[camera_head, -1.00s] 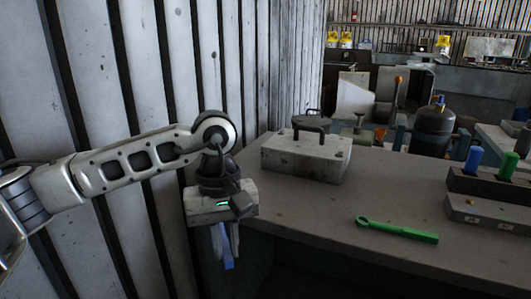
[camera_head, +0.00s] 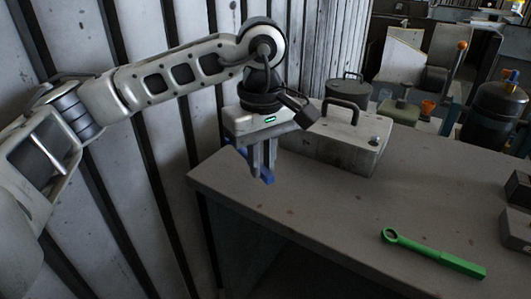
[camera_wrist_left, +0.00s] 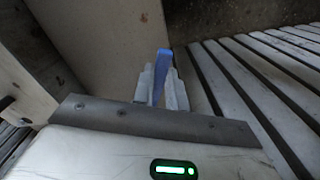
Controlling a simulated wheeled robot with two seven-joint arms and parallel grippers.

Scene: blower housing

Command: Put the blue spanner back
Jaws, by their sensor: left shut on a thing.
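My left gripper (camera_head: 262,172) is shut on the blue spanner (camera_head: 268,176) near the table's left corner, in front of the grey box. The spanner is mostly hidden behind the fingers in the head view. The left wrist view shows the blue spanner (camera_wrist_left: 161,66) between the two fingers (camera_wrist_left: 160,88). A green spanner (camera_head: 432,254) lies flat on the table, to the right of the gripper. My right gripper is not in view.
The grey table (camera_head: 330,215) is clear in its middle. A grey box with a black handle (camera_head: 345,145) stands just behind the gripper. A dark block (camera_head: 517,190) is at the right edge. A corrugated wall (camera_head: 165,215) is at the left.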

